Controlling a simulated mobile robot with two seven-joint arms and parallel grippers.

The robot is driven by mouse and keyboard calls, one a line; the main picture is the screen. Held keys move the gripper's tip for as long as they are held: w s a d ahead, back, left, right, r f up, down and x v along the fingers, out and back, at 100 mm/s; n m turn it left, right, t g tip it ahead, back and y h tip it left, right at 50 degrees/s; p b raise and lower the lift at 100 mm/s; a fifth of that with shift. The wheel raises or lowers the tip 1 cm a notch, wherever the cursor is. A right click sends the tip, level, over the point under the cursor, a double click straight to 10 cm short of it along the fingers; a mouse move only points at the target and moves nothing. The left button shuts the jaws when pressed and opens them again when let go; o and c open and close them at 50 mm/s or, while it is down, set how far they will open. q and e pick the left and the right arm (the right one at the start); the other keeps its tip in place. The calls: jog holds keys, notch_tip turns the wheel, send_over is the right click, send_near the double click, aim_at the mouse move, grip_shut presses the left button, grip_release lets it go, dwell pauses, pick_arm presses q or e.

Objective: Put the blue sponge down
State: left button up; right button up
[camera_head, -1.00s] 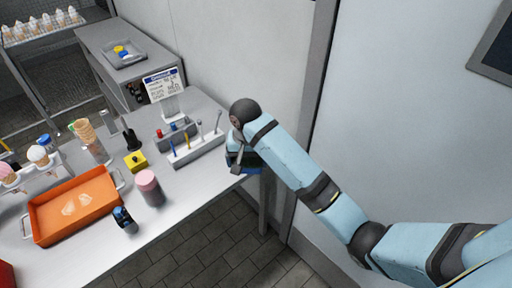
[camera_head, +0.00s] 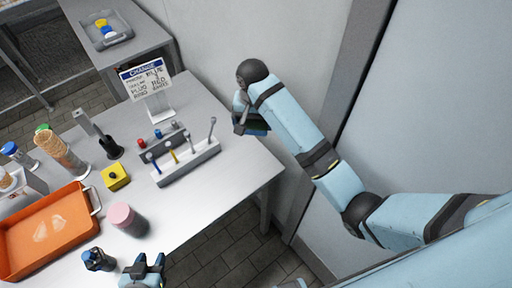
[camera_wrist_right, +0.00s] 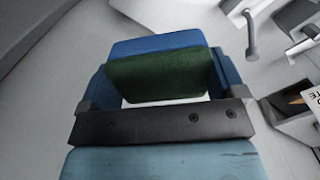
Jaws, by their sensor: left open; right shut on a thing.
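The blue sponge (camera_head: 257,126) is in my right gripper (camera_head: 246,118), at the table's back right edge in the head view. The right wrist view shows the sponge's blue layer (camera_wrist_right: 155,44) and dark green layer (camera_wrist_right: 160,75) between the two blue fingers of the right gripper (camera_wrist_right: 160,80), which is shut on it. Its height above the table cannot be told. My left gripper (camera_head: 146,266) is open and empty at the bottom of the head view, near the table's front edge, beside a dark jar with a blue top (camera_head: 98,260).
A grey tool holder (camera_head: 188,164) stands left of the sponge, with a sign (camera_head: 147,82) behind. A pink-topped jar (camera_head: 126,219), a yellow block (camera_head: 115,177), an orange tray (camera_head: 48,232) and cones (camera_head: 62,150) stand further left. The tabletop (camera_head: 235,180) right of the holder is bare.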

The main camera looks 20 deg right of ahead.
aim_at(254, 163)
jog(key=shift+w+d+f, duration=0.1)
jog(key=shift+w+d, duration=0.05)
jog(key=shift+w, duration=0.1)
notch_tip(254, 163, down, 20)
jog(key=shift+r+p, duration=0.2)
jog(key=shift+p, duration=0.15)
jog(key=shift+s+f, duration=0.1)
jog(key=shift+f, duration=0.05)
jog(key=o, duration=0.6)
